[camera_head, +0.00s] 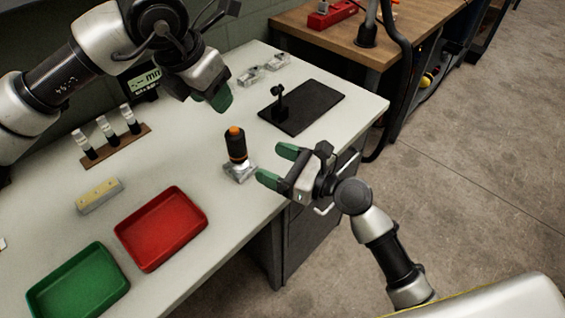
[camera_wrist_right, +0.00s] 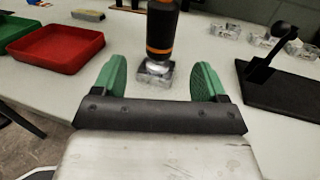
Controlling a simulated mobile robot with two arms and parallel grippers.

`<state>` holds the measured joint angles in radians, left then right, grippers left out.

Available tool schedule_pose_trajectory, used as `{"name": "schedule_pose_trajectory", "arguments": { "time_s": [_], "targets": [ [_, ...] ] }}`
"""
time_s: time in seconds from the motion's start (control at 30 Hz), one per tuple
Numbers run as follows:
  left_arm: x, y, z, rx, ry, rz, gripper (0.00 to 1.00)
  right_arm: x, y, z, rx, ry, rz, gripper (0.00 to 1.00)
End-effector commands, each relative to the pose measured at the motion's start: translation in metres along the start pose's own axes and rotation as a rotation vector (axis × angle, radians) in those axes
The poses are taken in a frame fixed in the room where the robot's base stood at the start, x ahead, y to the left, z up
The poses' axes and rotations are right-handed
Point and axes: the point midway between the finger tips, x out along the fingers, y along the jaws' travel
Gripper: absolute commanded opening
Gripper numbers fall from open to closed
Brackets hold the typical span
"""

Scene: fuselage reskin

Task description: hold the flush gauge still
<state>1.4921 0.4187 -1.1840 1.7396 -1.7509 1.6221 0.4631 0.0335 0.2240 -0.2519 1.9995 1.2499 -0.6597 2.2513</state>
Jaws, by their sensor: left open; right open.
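The flush gauge, which I take to be the black and orange upright device (camera_head: 236,148) on a clear, shiny base, stands on the white table. It also shows in the right wrist view (camera_wrist_right: 161,32), ahead of and between the fingers. My right gripper (camera_head: 277,165) has green fingers spread apart, just right of the gauge at the table's front edge, empty and not touching it. My left gripper (camera_head: 216,98) hangs above the table, up and left of the gauge, with nothing visible in it; its fingers overlap in this view.
A red tray (camera_head: 161,228) and a green tray (camera_head: 79,287) lie at the front left. A yellowish block (camera_head: 99,195) and a wooden rack (camera_head: 115,146) are behind them. A black plate with a small stand (camera_head: 315,108) lies right. Clear pieces (camera_head: 277,61) sit at the back.

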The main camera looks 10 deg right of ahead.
Motion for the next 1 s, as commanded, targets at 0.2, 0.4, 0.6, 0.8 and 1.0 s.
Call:
{"name": "schedule_pose_trajectory", "arguments": {
  "time_s": [0.2,0.4,0.6,0.8,1.0],
  "targets": [
    [0.0,0.0,0.0,0.0,0.0,0.0,0.43,0.04,-0.001,0.001,0.0,-0.003,0.0,0.73],
    [0.0,0.0,0.0,0.0,0.0,0.0,0.43,0.073,-0.001,0.001,-0.002,0.0,-0.001,0.73],
    [0.0,0.0,0.0,0.0,0.0,0.0,0.43,0.092,-0.001,0.0,-0.003,0.001,-0.001,0.73],
    [0.0,0.0,0.0,0.0,0.0,0.0,0.43,0.095,-0.001,0.0,-0.003,0.001,-0.002,0.73],
    [0.0,0.0,0.0,0.0,0.0,0.0,0.43,0.095,-0.001,0.0,-0.003,0.001,-0.002,0.65]
  ]
}}
